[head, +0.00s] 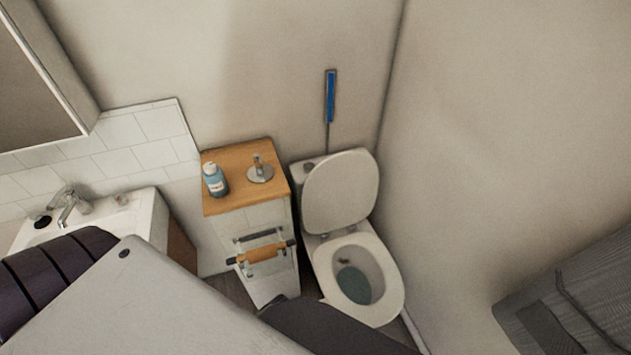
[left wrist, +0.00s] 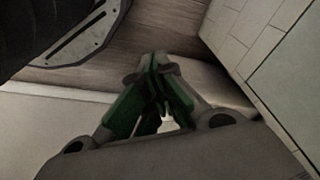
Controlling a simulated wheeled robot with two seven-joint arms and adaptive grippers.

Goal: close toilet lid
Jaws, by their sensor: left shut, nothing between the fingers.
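The toilet (head: 378,250) stands against the back wall in the head view. Its white lid (head: 341,190) is raised and leans back toward the tank. The bowl is open, with greenish water inside. My left gripper (left wrist: 157,110) shows in the left wrist view, its green-padded fingers closed together with nothing between them. It points toward the wooden floor, apart from the toilet, which is not visible in that view. In the head view both grippers are out of sight; dark and grey parts of my own body cover the lower left and bottom edge.
A narrow cabinet (head: 243,210) with a wooden top stands just left of the toilet, holding a blue bottle (head: 215,181). A paper-roll holder (head: 262,253) is on its front. A sink (head: 130,215) is at left. A blue-handled item (head: 330,97) hangs above the tank.

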